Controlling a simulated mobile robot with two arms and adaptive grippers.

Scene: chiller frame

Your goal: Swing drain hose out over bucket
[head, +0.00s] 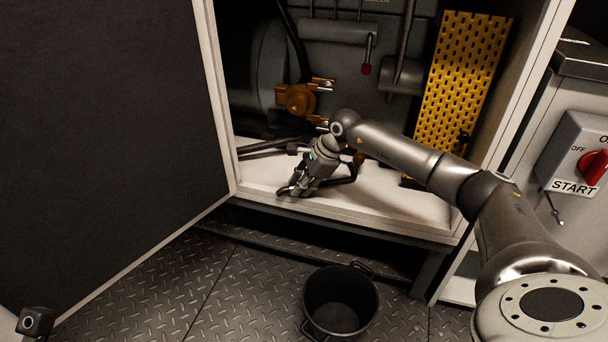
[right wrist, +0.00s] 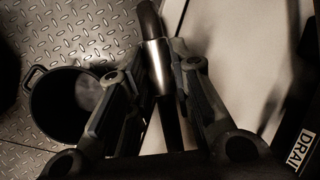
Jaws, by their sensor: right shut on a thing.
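My right gripper (head: 294,186) is shut on the drain hose near the cabinet floor's front edge. The black hose (head: 346,179) shows as a dark curve to the right of the gripper. In the right wrist view my right gripper's fingers (right wrist: 158,90) sit on both sides of the hose. A shiny metal band (right wrist: 158,65) and a dark hose end (right wrist: 149,20) stick out beyond them. The black bucket (head: 340,303) stands on the floor in front of the cabinet, below and right of the gripper. It also shows in the right wrist view (right wrist: 68,102). My left gripper is not visible.
A large dark door panel (head: 100,130) stands open at left. The cabinet frame (head: 215,90) borders the opening. Inside are a brass valve (head: 297,99) and a yellow perforated panel (head: 460,85). A red switch (head: 593,166) is at right. The floor left of the bucket is clear.

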